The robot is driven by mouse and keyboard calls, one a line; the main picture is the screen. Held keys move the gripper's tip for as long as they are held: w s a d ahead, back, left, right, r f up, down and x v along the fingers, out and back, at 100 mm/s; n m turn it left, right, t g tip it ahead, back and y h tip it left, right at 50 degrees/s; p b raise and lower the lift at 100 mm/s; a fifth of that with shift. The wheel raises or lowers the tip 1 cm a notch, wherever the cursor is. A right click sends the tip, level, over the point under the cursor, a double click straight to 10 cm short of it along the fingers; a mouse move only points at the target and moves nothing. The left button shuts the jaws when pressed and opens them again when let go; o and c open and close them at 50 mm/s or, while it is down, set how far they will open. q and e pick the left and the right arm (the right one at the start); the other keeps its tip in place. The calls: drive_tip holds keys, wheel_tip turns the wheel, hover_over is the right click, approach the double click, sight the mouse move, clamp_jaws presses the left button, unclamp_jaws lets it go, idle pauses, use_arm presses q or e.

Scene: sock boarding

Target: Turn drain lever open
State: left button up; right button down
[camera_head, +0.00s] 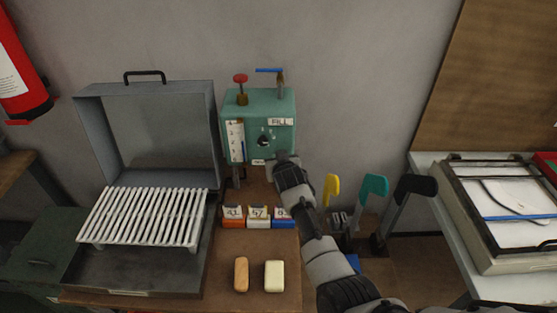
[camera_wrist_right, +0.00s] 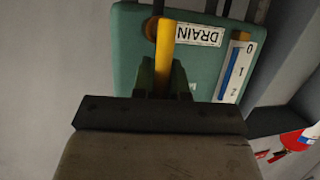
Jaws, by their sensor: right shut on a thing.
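The yellow drain lever (camera_wrist_right: 166,42) stands out from the green box, beside a white label reading DRAIN (camera_wrist_right: 199,35) that appears upside down in the right wrist view. My right gripper (camera_wrist_right: 163,75) is shut on the lever, with a finger on each side of it. In the head view the green box (camera_head: 258,113) is on the wall side, and my right arm reaches its lower right corner, hiding the drain lever there. My left gripper is in neither view.
A blue-handled tap (camera_head: 270,70) and a red knob (camera_head: 240,79) top the box. Small labelled boxes (camera_head: 257,221) sit below it. A grey case (camera_head: 145,87) with a white rack (camera_head: 145,215) stands left. Two soap-like bars (camera_head: 274,276) lie in front.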

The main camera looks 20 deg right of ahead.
drive_tip(key=shift+f, duration=0.1)
drive_tip(key=c, duration=1.1)
unclamp_jaws()
drive_tip(key=shift+c, duration=0.2)
drive_tip(key=v, duration=1.1)
drive_tip(key=shift+f, duration=0.1)
